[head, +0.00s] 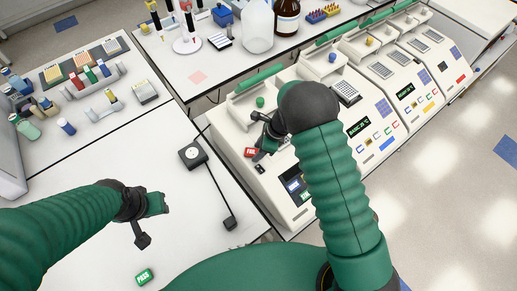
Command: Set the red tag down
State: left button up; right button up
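The red tag (250,152), with white lettering that seems to read FAIL, is at the front of the nearest thermal cycler (243,176). My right gripper (264,139) is right beside it, over that machine, with its fingers pointing down and left. The arm and wrist partly cover the fingers, so I cannot tell whether they grip the tag or only stand next to it. My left gripper (153,220) hangs over the white bench (95,220) at the left, its fingers apart and empty. A green PASS tag (145,277) lies on the bench near the bottom.
A black and white device (193,154) with a cable to a small dark block (230,223) lies on the bench. More cyclers (405,90) run back to the right. Racks and bottles stand at the upper left; a pipette stand (187,44) and bottles (258,28) stand behind.

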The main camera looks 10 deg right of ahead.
jog(key=shift+o, duration=0.6)
pick_arm(q)
jog(key=shift+a, duration=0.2)
pick_arm(e)
jog(key=shift+a, duration=0.2)
jog(key=shift+r, duration=0.1)
jog(key=shift+r, duration=0.2)
jog(key=b+v, duration=0.2)
jog(key=v, duration=1)
pick_arm(q)
jog(key=shift+x, duration=0.8)
pick_arm(e)
jog(key=s+d+r+n+t+h, duration=0.1)
jog(key=s+n+h, duration=0.3)
jog(key=s+n, duration=1.3)
jog(key=d+n, duration=0.1)
jog(key=n, duration=0.4)
jog(key=shift+s+d+r+n, duration=0.15)
jog(key=shift+s+d+n, duration=0.05)
jog(key=shift+s+n, duration=0.1)
